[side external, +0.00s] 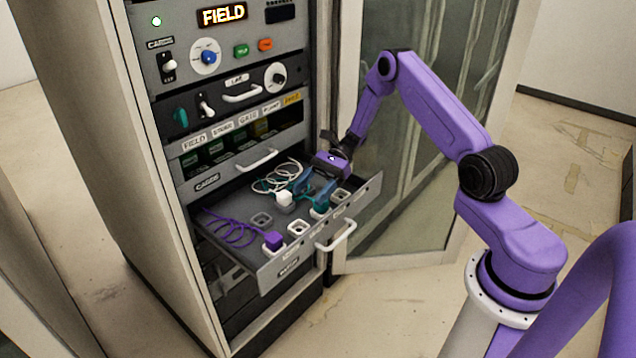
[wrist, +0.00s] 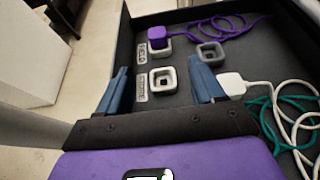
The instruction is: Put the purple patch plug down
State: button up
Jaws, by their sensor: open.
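The purple patch plug (side external: 273,240) stands at the front left of the open drawer, with its purple cord looped behind it. In the wrist view the purple plug (wrist: 157,35) is on a pale socket (wrist: 160,55) beside a label that seems to read FIELD. I cannot tell how deep it sits. My gripper (side external: 309,192) is open over the drawer, and nothing is between its fingers. In the wrist view my gripper (wrist: 158,66) has its blue fingers either side of an empty pale socket (wrist: 163,82), apart from the purple plug.
A white plug (side external: 284,198) with a white cord and a teal plug (side external: 320,209) are also in the drawer (side external: 290,268). A grey socket (wrist: 211,53) is empty. The drawer handle (side external: 336,237) juts out in front. A glass cabinet door (side external: 420,200) stands open at the right.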

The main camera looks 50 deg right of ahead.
jog(key=shift+v, duration=1.25)
jog(key=s+a+r+n+g+h, duration=0.6)
jog(key=s+a+r+n+h, duration=0.25)
jog(key=s+a+n, duration=0.45)
jog(key=s+r+n+t+h, duration=0.2)
jog(key=s+r+n, duration=0.1)
jog(key=s+n, duration=0.5)
jog(key=s+d+r+n+t+h, duration=0.1)
jog(key=s+r+n+t+h, duration=0.1)
jog(key=s+n, duration=0.6)
jog(key=shift+s+d+r+t+h, duration=0.2)
jog(key=shift+s+r+t+h, duration=0.3)
jog(key=shift+s, duration=0.7)
jog(key=shift+s+d+r+n+t+y, duration=0.1)
jog(key=shift+s+d+n+t+y, duration=0.15)
jog(key=shift+s+n+t, duration=0.45)
jog(key=shift+w, duration=0.25)
